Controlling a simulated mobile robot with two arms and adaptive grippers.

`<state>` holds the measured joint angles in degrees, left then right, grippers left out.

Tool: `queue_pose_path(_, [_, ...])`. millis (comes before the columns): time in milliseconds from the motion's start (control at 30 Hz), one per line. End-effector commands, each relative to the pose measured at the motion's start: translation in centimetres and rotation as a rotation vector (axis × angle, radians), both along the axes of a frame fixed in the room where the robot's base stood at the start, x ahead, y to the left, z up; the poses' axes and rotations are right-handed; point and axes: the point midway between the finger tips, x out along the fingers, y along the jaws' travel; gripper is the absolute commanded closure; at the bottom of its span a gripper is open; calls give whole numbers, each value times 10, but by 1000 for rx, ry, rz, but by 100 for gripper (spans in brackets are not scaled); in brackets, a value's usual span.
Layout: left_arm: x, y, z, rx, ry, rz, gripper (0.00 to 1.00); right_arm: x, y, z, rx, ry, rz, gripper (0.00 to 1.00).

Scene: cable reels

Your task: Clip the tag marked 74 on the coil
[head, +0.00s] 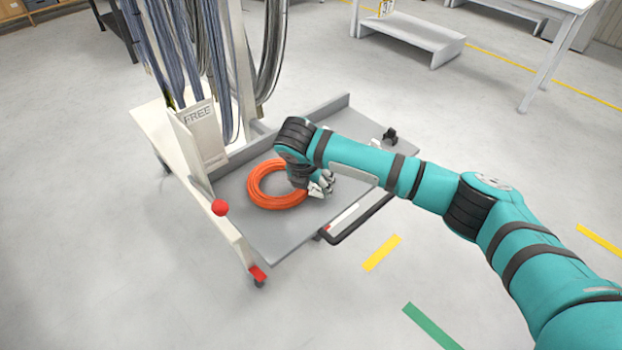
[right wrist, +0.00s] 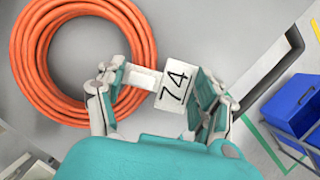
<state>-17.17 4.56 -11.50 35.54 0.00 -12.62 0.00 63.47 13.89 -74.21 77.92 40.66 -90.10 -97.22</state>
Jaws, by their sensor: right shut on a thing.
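An orange cable coil (head: 256,194) lies flat on the grey deck of a cart. In the right wrist view the coil (right wrist: 28,62) fills the upper left. My right gripper (head: 323,186) is low at the coil's right side. In the right wrist view its fingers (right wrist: 160,92) are shut on a white tag marked 74 (right wrist: 174,86). The tag's narrow white end (right wrist: 140,78) points left toward the coil's outer edge. I cannot tell whether it touches the coil. In the head view the tag is too small to make out. My left gripper is not in view.
The cart deck (head: 240,222) has a raised back edge and a post hung with grey cables (head: 205,50). A panel marked FREE (head: 200,125) and a red ball (head: 220,208) are at its left. A small black object (head: 390,135) sits at right. A blue bin (right wrist: 290,105) shows.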

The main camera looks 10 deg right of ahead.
Motion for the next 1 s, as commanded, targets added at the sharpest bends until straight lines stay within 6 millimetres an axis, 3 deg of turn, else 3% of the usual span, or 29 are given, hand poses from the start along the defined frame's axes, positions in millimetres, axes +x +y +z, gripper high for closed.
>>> queue_pose_path(633, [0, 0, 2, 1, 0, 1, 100, -1, -1, -5, -2, 5, 0, 59])
queue_pose_path(667, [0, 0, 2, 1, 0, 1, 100, -1, -1, -5, -2, 5, 0, 28])
queue_pose_path(700, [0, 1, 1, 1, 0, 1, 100, -2, -1, -6, -2, 5, 0, 23])
queue_pose_path(867, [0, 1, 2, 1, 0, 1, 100, -1, 0, -4, -2, 3, 0, 3])
queue_pose_path(1000, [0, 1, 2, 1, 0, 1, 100, 0, 0, -4, -1, 1, 1, 3])
